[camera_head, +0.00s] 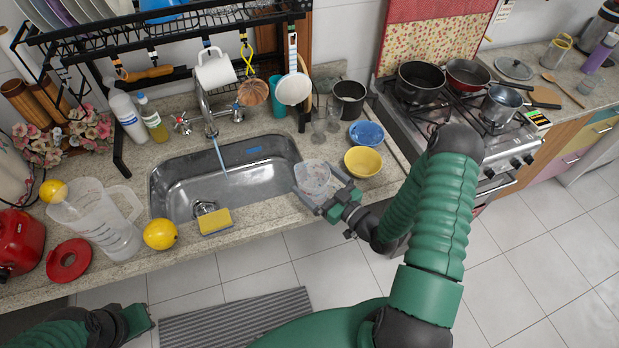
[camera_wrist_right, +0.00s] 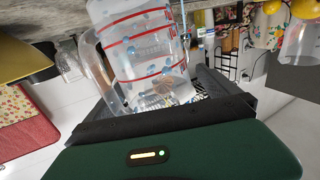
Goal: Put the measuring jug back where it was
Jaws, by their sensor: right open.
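A small clear measuring jug (camera_head: 312,177) is by the right front corner of the sink, at the counter's front edge. In the right wrist view the jug (camera_wrist_right: 143,50) shows red scale lines and a clear handle on its left. My right gripper (camera_head: 324,186) is open, with its fingers around the jug's near side; I cannot tell if they touch it. The jug's base is partly hidden by the gripper. My left gripper (camera_head: 136,320) is low at the left, in front of the counter and away from the jug; its jaw opening is unclear.
The sink (camera_head: 245,185) lies left of the jug, with a sponge (camera_head: 215,221) on its front rim. A yellow bowl (camera_head: 363,161), a blue bowl (camera_head: 366,134) and glasses stand behind the jug to the right. A larger clear jug (camera_head: 95,215) and lemons are at the left.

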